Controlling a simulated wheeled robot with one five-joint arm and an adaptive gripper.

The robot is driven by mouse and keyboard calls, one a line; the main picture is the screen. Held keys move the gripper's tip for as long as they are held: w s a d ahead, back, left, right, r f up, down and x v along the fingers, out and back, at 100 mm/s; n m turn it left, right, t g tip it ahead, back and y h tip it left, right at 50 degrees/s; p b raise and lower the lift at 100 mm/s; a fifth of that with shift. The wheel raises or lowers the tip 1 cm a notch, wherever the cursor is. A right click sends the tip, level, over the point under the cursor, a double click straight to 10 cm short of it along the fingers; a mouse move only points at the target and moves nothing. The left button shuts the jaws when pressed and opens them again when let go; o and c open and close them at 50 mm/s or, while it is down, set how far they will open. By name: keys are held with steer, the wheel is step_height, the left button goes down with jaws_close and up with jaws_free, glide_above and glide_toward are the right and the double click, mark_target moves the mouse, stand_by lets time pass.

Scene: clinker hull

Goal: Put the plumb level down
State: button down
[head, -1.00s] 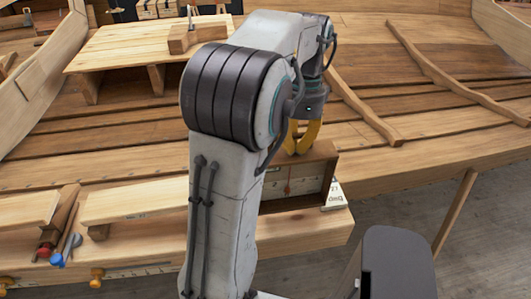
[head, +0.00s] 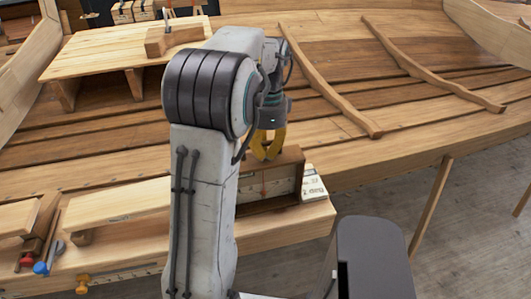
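The plumb level (head: 283,187), a brown wooden box-like frame with a pale scaled face, is upright over the bench (head: 280,232) in the head view. My gripper (head: 267,155), with yellow fingers, points down at its top edge and appears shut on it. The exact grip is partly hidden. The level's left end is behind my arm. Its lower edge is at or very close to the bench top; I cannot tell whether it touches.
A white labelled block (head: 313,185) stands just right of the level. Planks (head: 115,203) and tools with blue and red ends (head: 42,266) lie to the left. The bench's right end is close by. The planked hull (head: 335,70) spreads behind.

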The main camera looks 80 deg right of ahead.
steer(key=c, duration=2)
jaws_free()
steer(key=o, duration=0.6)
steer(key=shift+r, duration=0.1)
steer(key=r+b, duration=0.1)
steer(key=r, duration=0.1)
steer(key=d+r, duration=0.1)
steer(key=r, duration=0.2)
steer(key=r+b, duration=0.1)
steer(key=r, duration=0.2)
steer(key=shift+s+d+r+b, duration=0.1)
steer(key=shift+s+d+b, duration=0.05)
steer(key=shift+b, duration=0.15)
steer(key=shift+d+r, duration=0.15)
steer(key=shift+r, duration=0.75)
steer(key=shift+d+r, duration=0.1)
steer(key=shift+r, duration=0.75)
